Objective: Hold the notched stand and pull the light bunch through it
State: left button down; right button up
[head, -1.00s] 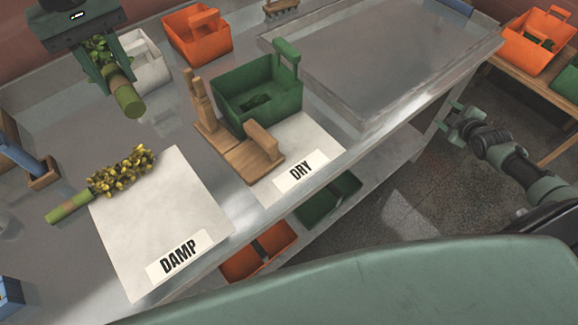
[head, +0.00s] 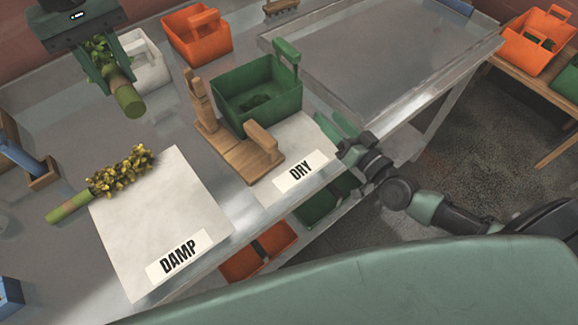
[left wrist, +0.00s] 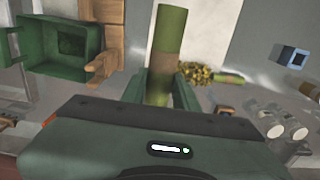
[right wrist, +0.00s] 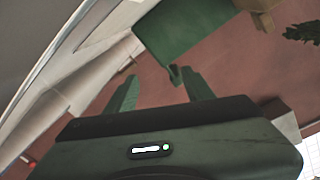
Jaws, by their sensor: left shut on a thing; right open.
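The wooden notched stand (head: 238,157) sits on the DRY sheet's left edge, with a slotted upright (head: 195,98) and a block-like handle (head: 263,141). My left gripper (head: 112,84) is shut on a green-leaved bunch (head: 126,98), held above the table left of the stand, thick stem toward the front. Its stem (left wrist: 168,40) also shows in the left wrist view. A yellow-leaved bunch (head: 122,172) lies partly on the DAMP sheet. My right gripper (head: 336,130) is open and empty, right of the stand, by the DRY sheet's right edge.
A green basket (head: 262,105) stands just behind the stand. The DAMP sheet (head: 160,220) lies at front left and the DRY sheet (head: 310,140) at the middle. White (head: 150,65) and orange (head: 195,40) baskets stand behind. A raised metal tray (head: 380,50) fills the back right.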

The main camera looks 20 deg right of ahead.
aim_at(261, 133)
pick_arm(q)
jog(key=shift+s+a, duration=0.1)
pick_arm(e)
jog(key=s+a+m, duration=0.3)
jog(key=a+m, duration=0.1)
jog(key=s+a+m, duration=0.2)
jog(key=a+m, duration=0.2)
jog(key=a, duration=0.1)
jog(key=s+a+m, duration=0.3)
jog(key=a+m, duration=0.1)
jog(key=shift+s+a+f, duration=0.25)
jog(key=shift+s+a, duration=0.05)
jog(key=shift+a+m, duration=0.3)
jog(key=x, duration=1.1)
jog(key=shift+w+f, duration=0.1)
jog(key=shift+w, duration=0.25)
grip_shut()
